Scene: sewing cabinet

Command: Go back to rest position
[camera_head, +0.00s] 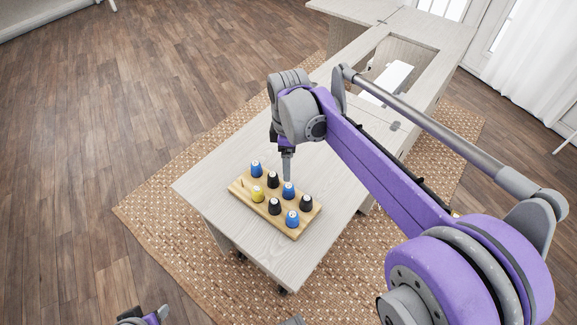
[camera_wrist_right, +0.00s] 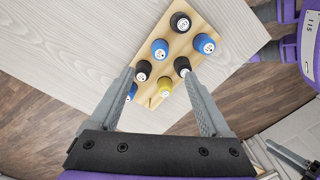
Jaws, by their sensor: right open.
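My right gripper (camera_head: 288,178) points down over the wooden spool rack (camera_head: 300,234) on the cabinet top. It is open and holds nothing. In the right wrist view its fingers (camera_wrist_right: 158,73) are spread, with spools showing beyond and between them. The rack carries several upright blue, black and yellow spools, including a yellow spool (camera_head: 257,194) and a blue spool (camera_head: 292,218). One bare peg (camera_head: 241,183) shows at the rack's left corner. Purple and grey parts of what looks like my left arm (camera_head: 145,316) show at the bottom edge; its jaws are unclear.
The pale wood sewing cabinet (camera_head: 215,190) extends to the upper right, with a white machine (camera_head: 390,82) in its opening. A woven rug (camera_head: 150,215) lies beneath. Wooden floor is clear at left. White curtains (camera_head: 525,50) hang at upper right.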

